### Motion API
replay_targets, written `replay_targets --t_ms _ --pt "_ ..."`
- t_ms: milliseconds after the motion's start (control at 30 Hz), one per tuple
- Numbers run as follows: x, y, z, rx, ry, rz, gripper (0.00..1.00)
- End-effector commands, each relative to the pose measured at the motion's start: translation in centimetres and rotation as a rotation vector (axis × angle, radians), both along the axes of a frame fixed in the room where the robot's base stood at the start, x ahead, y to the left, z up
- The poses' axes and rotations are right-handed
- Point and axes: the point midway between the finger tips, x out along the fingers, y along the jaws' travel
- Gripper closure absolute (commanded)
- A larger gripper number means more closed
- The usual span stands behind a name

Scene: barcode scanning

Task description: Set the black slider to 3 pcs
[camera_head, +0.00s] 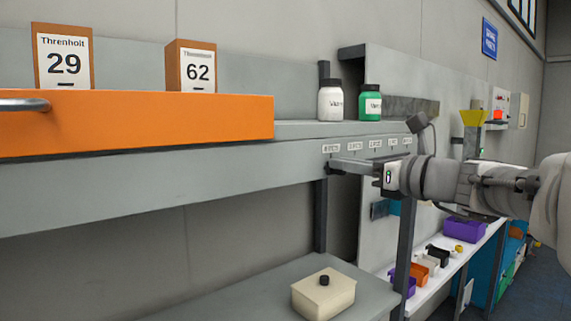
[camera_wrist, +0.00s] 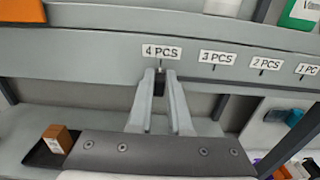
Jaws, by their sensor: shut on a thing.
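The black slider (camera_wrist: 159,88) shows in the wrist view between my fingers, right under the "4 PCS" label (camera_wrist: 162,52) on the grey shelf edge. My gripper (camera_wrist: 161,74) is shut on the slider, one finger on each side. The "3 PCS" label (camera_wrist: 218,58) is to the right of it, followed by "2 PCS" (camera_wrist: 266,63) and "1 PC" (camera_wrist: 307,69).
An orange drawer (camera_head: 140,122) and two numbered boxes are at upper left. A white bottle (camera_head: 330,104) and a green bottle (camera_head: 370,106) stand on the shelf above the labels. A beige box (camera_head: 323,296) sits on the lower shelf.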

Motion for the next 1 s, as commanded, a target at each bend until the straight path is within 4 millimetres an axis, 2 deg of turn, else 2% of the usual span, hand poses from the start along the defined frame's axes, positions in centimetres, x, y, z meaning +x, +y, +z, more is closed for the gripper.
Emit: replay_targets --t_ms 633,767,900,1000 --pt "0.1 -0.1 0.0 0.0 0.0 0.0 1.0" --pt "0.9 -1.2 0.2 0.002 0.001 -0.002 1.0" --pt "2.5 -3.4 0.2 0.001 0.002 -0.003 1.0" --pt "2.9 -4.0 0.2 0.001 -0.001 0.0 1.0"
